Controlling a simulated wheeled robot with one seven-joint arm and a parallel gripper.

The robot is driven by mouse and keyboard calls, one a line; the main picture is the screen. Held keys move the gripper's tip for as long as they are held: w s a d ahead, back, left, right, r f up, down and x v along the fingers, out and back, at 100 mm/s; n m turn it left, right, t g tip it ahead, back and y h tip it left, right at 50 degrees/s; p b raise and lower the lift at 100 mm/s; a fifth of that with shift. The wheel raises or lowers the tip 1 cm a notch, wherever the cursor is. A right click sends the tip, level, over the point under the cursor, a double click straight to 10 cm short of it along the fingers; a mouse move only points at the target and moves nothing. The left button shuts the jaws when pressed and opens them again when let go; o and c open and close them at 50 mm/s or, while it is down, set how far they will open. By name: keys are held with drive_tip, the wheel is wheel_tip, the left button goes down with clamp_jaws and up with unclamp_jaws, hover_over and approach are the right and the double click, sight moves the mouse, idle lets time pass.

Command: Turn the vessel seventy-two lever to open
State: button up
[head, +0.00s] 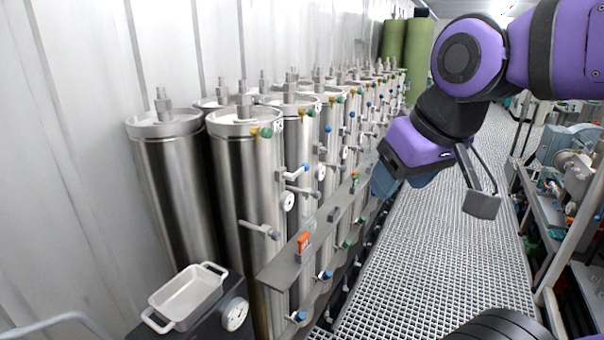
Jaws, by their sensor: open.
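Tall steel vessels stand in a row along the left wall, the nearest large ones being a front vessel (245,185) and one behind it (172,190). Their number labels are too small to read, so I cannot tell which is seventy-two. My gripper (430,190) hangs open over the walkway, right of the vessels, apart from every lever.
A grey rail (290,265) runs along the vessel fronts. A white tray (188,296) rests on a dark surface at the lower left. The grated walkway (425,255) is clear. Shelves with equipment (565,165) line the right side. Green cylinders (417,52) stand at the far end.

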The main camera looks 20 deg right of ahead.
drive_tip(key=shift+w, duration=0.15)
drive_tip(key=c, duration=0.6)
drive_tip(key=w, duration=0.2)
drive_tip(key=w+a+f+m+g, duration=0.1)
drive_tip(key=w+a+g+y, duration=0.1)
drive_tip(key=w, duration=0.1)
drive_tip(key=shift+w+f, duration=0.15)
drive_tip(key=shift+w, duration=0.15)
clamp_jaws()
drive_tip(key=w+f+m+g+y, duration=0.2)
drive_tip(key=w+f+m+y, duration=0.2)
drive_tip(key=w+f+y, duration=0.55)
drive_tip(key=w+f+m+g+y, duration=0.25)
drive_tip(key=w+f, duration=0.35)
drive_tip(key=w, duration=0.9)
drive_tip(key=m+t+y, duration=0.4)
drive_tip(key=m+t, duration=1.3)
drive_tip(key=t, duration=0.2)
approach(299, 172)
drive_tip(key=w+d+f, duration=0.2)
drive_tip(key=d+f, duration=0.5)
drive_tip(key=f, duration=0.1)
drive_tip(key=s+r+x, duration=0.2)
drive_tip(key=x, duration=1.1)
drive_tip(key=shift+d+r, duration=0.15)
drive_tip(key=shift+r, duration=0.1)
